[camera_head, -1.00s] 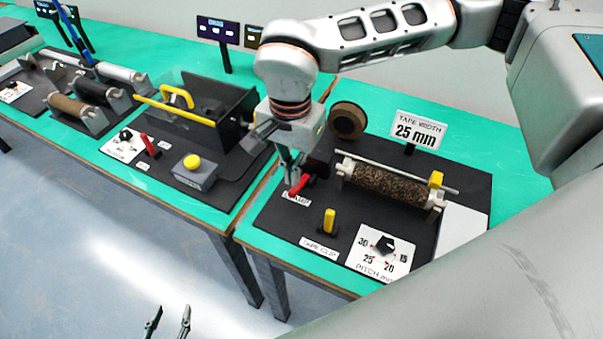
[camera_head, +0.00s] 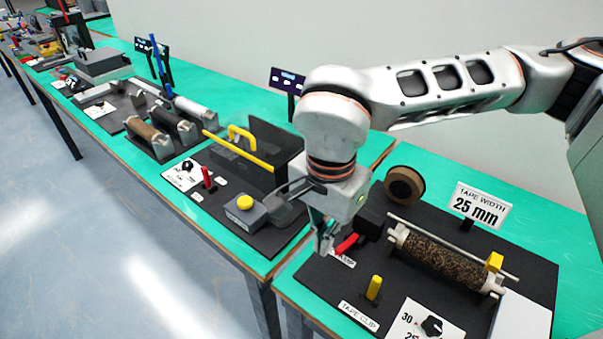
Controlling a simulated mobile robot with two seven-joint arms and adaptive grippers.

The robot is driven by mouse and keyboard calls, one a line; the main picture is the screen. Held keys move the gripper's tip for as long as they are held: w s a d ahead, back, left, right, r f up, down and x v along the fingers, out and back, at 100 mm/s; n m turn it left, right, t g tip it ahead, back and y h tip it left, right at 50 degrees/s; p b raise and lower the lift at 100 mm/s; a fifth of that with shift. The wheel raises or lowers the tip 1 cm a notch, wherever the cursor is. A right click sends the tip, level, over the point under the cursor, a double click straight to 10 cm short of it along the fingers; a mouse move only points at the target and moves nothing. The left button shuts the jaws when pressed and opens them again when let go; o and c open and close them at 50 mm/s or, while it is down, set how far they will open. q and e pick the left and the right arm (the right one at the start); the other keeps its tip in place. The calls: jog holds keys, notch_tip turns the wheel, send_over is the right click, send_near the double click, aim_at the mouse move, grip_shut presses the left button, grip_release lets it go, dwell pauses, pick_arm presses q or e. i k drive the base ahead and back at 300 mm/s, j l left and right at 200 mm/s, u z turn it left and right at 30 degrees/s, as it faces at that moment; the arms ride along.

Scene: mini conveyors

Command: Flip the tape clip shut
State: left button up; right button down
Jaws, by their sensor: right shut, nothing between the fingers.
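The tape clip is a short yellow lever (camera_head: 374,288) standing upright on the dark base plate. The label "TAPE CLIP" (camera_head: 357,317) lies in front of it. My right gripper (camera_head: 324,243) is shut and points down beside a red lever (camera_head: 346,244), up and to the left of the yellow lever and apart from it. I cannot tell whether the fingers touch the red lever. The gripper partly covers the red lever's label. My left gripper is out of view.
A speckled roller (camera_head: 440,260) with a yellow block at its end lies behind the tape clip. A pitch dial (camera_head: 432,326) is to its right. A tape roll (camera_head: 404,186) and a "TAPE WIDTH 25 mm" sign (camera_head: 482,207) stand behind. Another conveyor station with a yellow button (camera_head: 245,202) is on the left.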

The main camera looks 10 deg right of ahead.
aim_at(374, 288)
jog(key=k, duration=1)
